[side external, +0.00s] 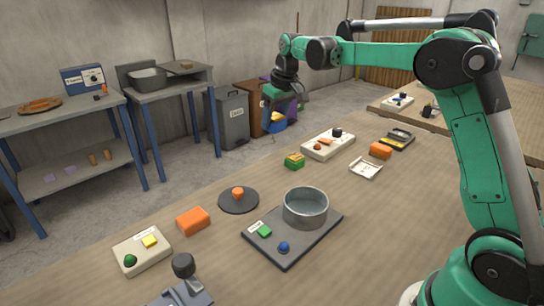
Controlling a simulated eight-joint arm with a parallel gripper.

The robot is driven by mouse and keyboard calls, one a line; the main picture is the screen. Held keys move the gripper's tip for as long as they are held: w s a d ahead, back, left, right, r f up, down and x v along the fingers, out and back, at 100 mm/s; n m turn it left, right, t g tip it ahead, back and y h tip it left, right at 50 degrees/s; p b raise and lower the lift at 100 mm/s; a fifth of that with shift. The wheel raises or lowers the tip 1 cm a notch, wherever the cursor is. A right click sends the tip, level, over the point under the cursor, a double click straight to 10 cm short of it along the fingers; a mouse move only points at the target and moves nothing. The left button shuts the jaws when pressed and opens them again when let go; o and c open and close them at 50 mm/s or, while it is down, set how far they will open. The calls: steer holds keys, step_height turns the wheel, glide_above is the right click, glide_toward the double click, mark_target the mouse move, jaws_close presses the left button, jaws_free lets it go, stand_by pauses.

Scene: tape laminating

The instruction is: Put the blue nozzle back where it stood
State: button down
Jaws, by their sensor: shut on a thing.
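My gripper (276,108) is raised at the far end of the wooden table, small in the side external view, pointing down. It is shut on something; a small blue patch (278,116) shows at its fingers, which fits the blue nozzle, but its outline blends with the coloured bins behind. I cannot tell which spot the nozzle stood on.
A white box with knobs (328,146), a yellow-green block (294,161), an orange block (193,221), a dark disc (238,205) with an orange piece, and a pale box (142,252) stand on the table. Bare wood lies right of the ring.

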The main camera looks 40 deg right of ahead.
mark_target(272, 178)
step_height(272, 178, down, 14)
steer(key=shift+f, duration=0.1)
steer(key=shift+f, duration=0.1)
stand_by(0.4)
steer(key=shift+c, duration=1.1)
jaws_free()
steer(key=v, duration=1.2)
steer(key=s+a+t, duration=0.2)
steer(key=s+a, duration=0.3)
steer(key=s, duration=0.3)
steer(key=s+a+r+t, duration=0.1)
steer(key=s+a+t, duration=0.1)
steer(key=s+a, duration=0.3)
steer(key=shift+s+a+r, duration=0.3)
steer(key=shift+s+a, duration=0.1)
steer(key=shift+s, duration=1.05)
